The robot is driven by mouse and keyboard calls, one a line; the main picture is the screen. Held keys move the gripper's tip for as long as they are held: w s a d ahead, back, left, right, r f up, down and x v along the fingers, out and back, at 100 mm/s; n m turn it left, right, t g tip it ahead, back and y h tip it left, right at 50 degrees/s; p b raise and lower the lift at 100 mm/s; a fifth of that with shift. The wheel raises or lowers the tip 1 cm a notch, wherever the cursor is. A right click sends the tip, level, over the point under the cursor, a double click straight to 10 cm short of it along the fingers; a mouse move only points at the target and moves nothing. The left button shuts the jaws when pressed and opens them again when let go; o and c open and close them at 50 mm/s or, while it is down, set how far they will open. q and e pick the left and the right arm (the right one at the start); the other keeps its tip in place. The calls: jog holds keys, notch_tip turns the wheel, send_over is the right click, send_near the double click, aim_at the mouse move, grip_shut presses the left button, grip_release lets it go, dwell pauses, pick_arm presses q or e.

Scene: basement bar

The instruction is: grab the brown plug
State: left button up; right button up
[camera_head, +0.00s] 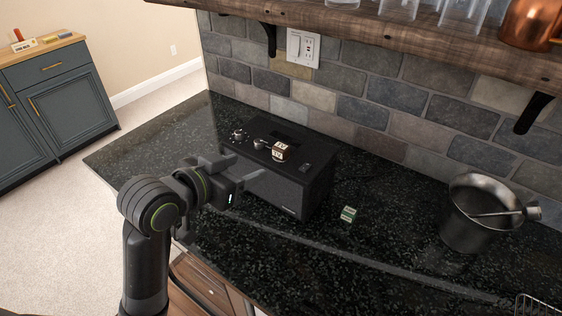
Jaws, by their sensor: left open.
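A small brown block with cream faces and dark marks (281,150) sits on top of a black amplifier-like box (290,192), near its front edge. It is the only brown item of plug size that I see, and I cannot tell for sure that it is the plug. My left gripper (236,169) is open, with nothing seen between its fingers. It is at the left front of the black box, left of and a little lower in the picture than the brown block. I cannot tell whether it touches the box. My right gripper is out of view.
Knobs (260,143) stand on the box beside the block. A small green and white block (348,214) lies on the dark speckled counter (385,250). A metal bucket (468,232) with a utensil stands right. A wooden shelf (400,38) overhangs behind. The counter's middle front is clear.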

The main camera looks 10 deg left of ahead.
aim_at(277, 152)
pick_arm(q)
jog(key=shift+r+x, duration=0.2)
jog(key=shift+x, duration=5.7)
jog(key=shift+w+f, duration=0.25)
jog(key=shift+w, duration=0.3)
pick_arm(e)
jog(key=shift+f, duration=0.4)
pick_arm(q)
jog(key=shift+c, duration=0.5)
jog(key=c, duration=1)
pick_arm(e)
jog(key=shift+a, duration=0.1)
